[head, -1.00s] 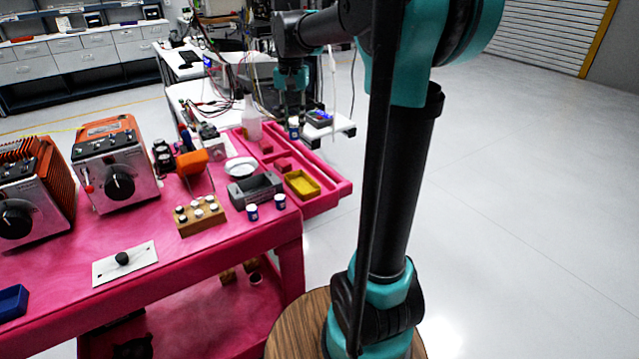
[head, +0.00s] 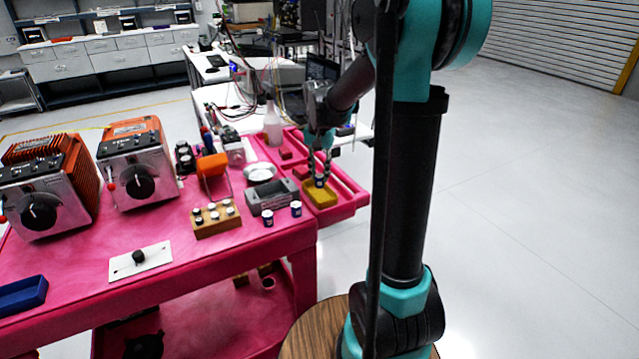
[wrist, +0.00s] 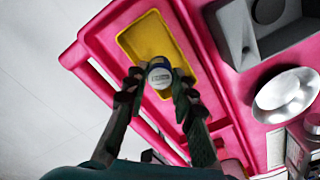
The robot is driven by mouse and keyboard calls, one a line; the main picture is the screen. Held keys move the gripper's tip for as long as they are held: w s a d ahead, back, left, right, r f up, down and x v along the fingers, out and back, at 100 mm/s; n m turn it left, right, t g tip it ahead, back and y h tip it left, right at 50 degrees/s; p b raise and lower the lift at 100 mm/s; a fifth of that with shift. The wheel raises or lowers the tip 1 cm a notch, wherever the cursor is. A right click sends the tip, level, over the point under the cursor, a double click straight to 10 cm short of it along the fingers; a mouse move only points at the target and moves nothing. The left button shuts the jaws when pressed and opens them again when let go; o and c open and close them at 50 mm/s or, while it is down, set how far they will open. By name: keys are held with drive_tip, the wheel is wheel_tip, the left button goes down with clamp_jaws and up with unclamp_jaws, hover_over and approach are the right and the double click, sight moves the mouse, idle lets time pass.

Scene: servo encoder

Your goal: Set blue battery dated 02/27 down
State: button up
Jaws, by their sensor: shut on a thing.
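My gripper (head: 319,178) points down over the yellow tray (head: 322,198) at the right of the pink cart. It is shut on a blue battery with a pale top (wrist: 159,76), held between the two fingertips in the wrist view. In that view the battery overlaps one end of the yellow tray (wrist: 150,38). I cannot tell whether its bottom touches the tray floor. Its date cannot be read. Two other blue batteries, one on the left (head: 268,218) and one on the right (head: 296,209), stand upright at the cart's front edge.
A grey holder (head: 268,196) stands left of the tray, with a white dish (head: 260,173) behind it. A wooden block (head: 216,219) holds several small cylinders. A clear bottle (head: 272,125) stands farther back. The yellow tray looks otherwise empty.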

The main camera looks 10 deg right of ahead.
sight(319, 176)
drive_tip(key=shift+f, duration=1.95)
drive_tip(key=o, duration=0.6)
drive_tip(key=shift+f, duration=0.15)
wheel_tip(319, 176, up, 11)
drive_tip(key=shift+r, duration=0.4)
drive_tip(key=shift+s+r, duration=0.1)
drive_tip(key=shift+s, duration=0.1)
drive_tip(key=s+d+f+n+t, duration=0.1)
drive_tip(key=s+f, duration=0.4)
drive_tip(key=s, duration=0.2)
drive_tip(key=s+d+f+n+t, duration=0.1)
drive_tip(key=s+f+n, duration=0.1)
drive_tip(key=s+f, duration=0.3)
drive_tip(key=s+d+f+n+t, duration=0.2)
drive_tip(key=s+f, duration=0.4)
drive_tip(key=s, duration=0.3)
drive_tip(key=shift+s, duration=0.35)
